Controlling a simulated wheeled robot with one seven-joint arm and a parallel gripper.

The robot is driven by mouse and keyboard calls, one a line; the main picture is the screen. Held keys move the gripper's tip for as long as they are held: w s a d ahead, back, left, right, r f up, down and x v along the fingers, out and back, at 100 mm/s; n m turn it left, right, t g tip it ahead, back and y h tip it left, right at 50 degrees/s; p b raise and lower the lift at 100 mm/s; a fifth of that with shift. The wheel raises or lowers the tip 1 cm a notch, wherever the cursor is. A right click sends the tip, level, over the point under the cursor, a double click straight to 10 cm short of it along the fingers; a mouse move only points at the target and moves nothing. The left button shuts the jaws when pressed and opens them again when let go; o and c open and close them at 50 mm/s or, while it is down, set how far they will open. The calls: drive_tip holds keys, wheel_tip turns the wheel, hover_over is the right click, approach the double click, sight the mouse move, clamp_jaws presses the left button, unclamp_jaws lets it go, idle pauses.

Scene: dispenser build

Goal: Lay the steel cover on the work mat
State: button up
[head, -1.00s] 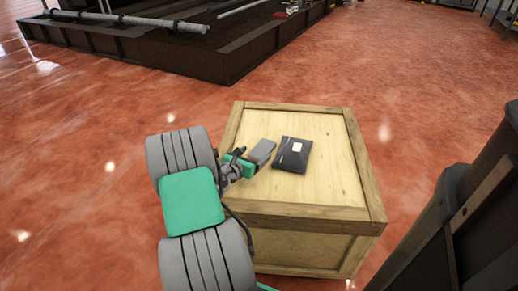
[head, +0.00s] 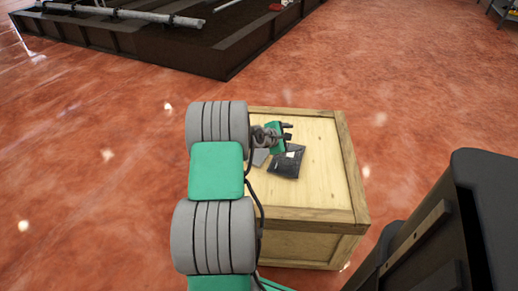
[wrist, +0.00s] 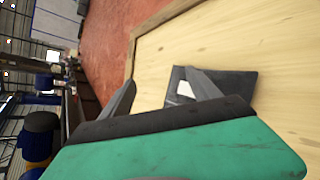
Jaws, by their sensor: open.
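The dark piece also shows in the wrist view (wrist: 241,83), beyond one finger. My gripper (head: 289,131) is open and empty, just beyond the dark piece in the picture. Its two fingers (wrist: 163,82) are apart in the wrist view, where I cannot make out the grey plate.
The wooden crate (head: 325,190) has free top surface to the right of the dark piece. A dark low-walled platform (head: 215,60) with pipes stands at the back left.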

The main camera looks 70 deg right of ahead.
drive_tip(key=w+d+m+t+y, duration=0.1)
drive_tip(key=w+m+t, duration=0.1)
drive_tip(key=w+m, duration=0.3)
drive_tip(key=m+t+y, duration=0.2)
drive_tip(key=m+y, duration=0.1)
drive_tip(key=m, duration=0.6)
hover_over(259, 155)
drive_tip(key=f, duration=0.2)
drive_tip(key=a+m, duration=0.1)
drive_tip(key=m, duration=0.1)
drive_tip(key=a+f+m+y, duration=0.1)
drive_tip(key=m, duration=0.1)
drive_tip(key=a+m, duration=0.1)
drive_tip(key=m, duration=0.1)
drive_tip(key=shift+w+a+f+y, duration=0.2)
drive_tip(key=shift+w+y, duration=0.05)
drive_tip(key=shift+y, duration=0.15)
drive_tip(key=shift+s+a+m, duration=0.1)
drive_tip(key=shift+a+m, duration=0.1)
drive_tip(key=shift+m, duration=0.8)
drive_tip(key=shift+f+m, duration=0.15)
drive_tip(key=shift+m, duration=0.35)
drive_tip(key=b+x, duration=0.2)
drive_tip(key=x, duration=0.5)
drive_tip(key=shift+d+f, duration=0.25)
drive_tip(key=shift+f, duration=0.1)
drive_tip(key=shift+r, duration=0.1)
drive_tip(key=c, duration=1.4)
